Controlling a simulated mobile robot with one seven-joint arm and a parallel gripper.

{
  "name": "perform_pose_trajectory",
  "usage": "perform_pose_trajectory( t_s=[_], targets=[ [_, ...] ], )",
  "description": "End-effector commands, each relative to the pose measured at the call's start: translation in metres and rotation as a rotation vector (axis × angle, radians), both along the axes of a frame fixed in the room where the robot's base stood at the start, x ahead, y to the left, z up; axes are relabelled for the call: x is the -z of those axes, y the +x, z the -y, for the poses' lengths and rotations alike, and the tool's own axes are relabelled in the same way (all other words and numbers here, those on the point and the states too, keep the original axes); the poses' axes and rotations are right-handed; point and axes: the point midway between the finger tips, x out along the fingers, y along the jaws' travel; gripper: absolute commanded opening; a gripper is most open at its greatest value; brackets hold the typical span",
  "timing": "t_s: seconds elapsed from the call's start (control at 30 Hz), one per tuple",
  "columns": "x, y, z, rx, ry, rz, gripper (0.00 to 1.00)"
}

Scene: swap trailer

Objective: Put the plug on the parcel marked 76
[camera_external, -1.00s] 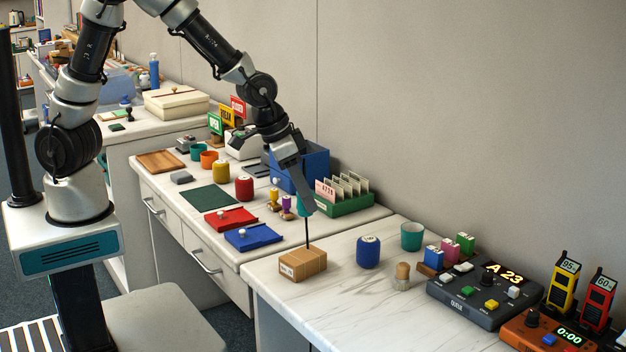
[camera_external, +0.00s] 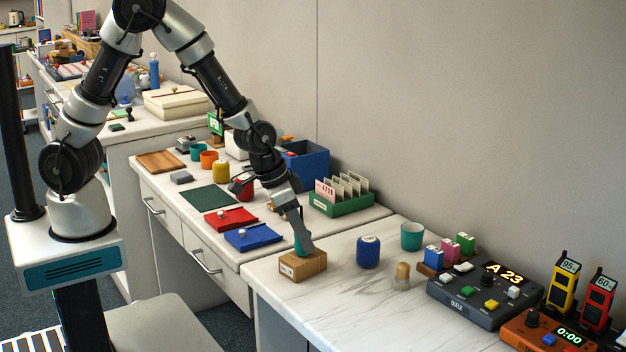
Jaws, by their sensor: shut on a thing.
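A brown parcel (camera_external: 303,266) with a pale label sits on the left part of the near marble counter. The number on its label is too small to read. My gripper (camera_external: 304,246) is directly over the parcel, pointing down, its tips close to the top face. It is shut on a small teal thing, taken as the plug (camera_external: 301,243), partly covered by the fingers. The plug is at or just above the parcel's top; I cannot tell whether it touches.
A blue canister (camera_external: 368,251), a teal cup (camera_external: 411,236) and a tan peg-like piece (camera_external: 402,275) stand right of the parcel. A dark queue console (camera_external: 475,300) is farther right. A green card tray (camera_external: 343,203) and a blue folder (camera_external: 253,237) lie behind and left.

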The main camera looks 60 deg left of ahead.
Motion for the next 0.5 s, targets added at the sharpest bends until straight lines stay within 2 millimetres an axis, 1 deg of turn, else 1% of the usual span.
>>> perform_pose_trajectory(
  t_s=[0.1, 0.13, 0.23, 0.5],
  targets=[
    [0.0043, 0.0002, -0.0001, 0.0, 0.0, 0.0, 0.08],
    [0.004, 0.0002, -0.0001, 0.0, 0.0, 0.0, 0.32],
    [0.0029, 0.0001, -0.0001, 0.0, 0.0, 0.0, 0.48],
    [0.0023, 0.0001, 0.0001, 0.0, 0.0, 0.0, 0.49]
  ],
)
